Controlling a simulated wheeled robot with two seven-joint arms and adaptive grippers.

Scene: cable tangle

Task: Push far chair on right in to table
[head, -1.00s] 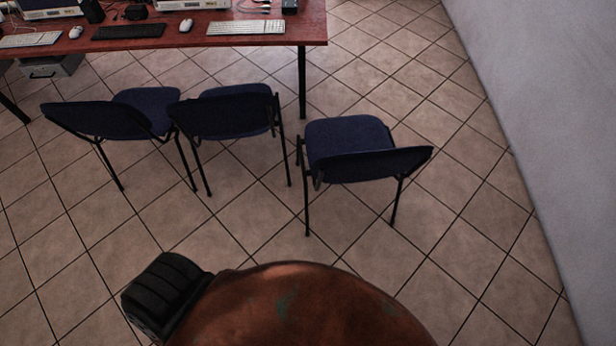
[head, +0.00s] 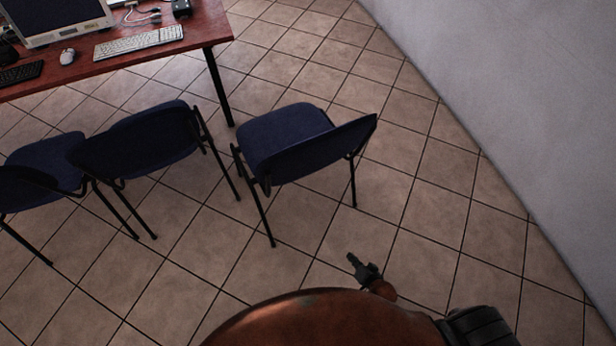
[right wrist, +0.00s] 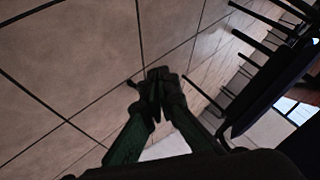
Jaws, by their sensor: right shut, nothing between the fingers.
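The far right chair (head: 288,139) has a dark blue seat and back on black legs. In the head view it stands apart on the tiles, right of the table's (head: 214,33) near corner, its back toward me and angled right. My right gripper (head: 353,260) is shut and empty, low in the head view, below and right of that chair and apart from it. In the right wrist view the gripper (right wrist: 158,74) has its fingertips together over bare floor. Dark chair parts (right wrist: 275,75) show at the right there. My left gripper is not in view.
Two more blue chairs, the middle one (head: 145,143) and the left one (head: 45,165), stand along the table's front. A grey wall (head: 510,100) runs down the right side. A keyboard (head: 138,42) and a monitor (head: 60,18) are on the table. Tiled floor before the chairs is clear.

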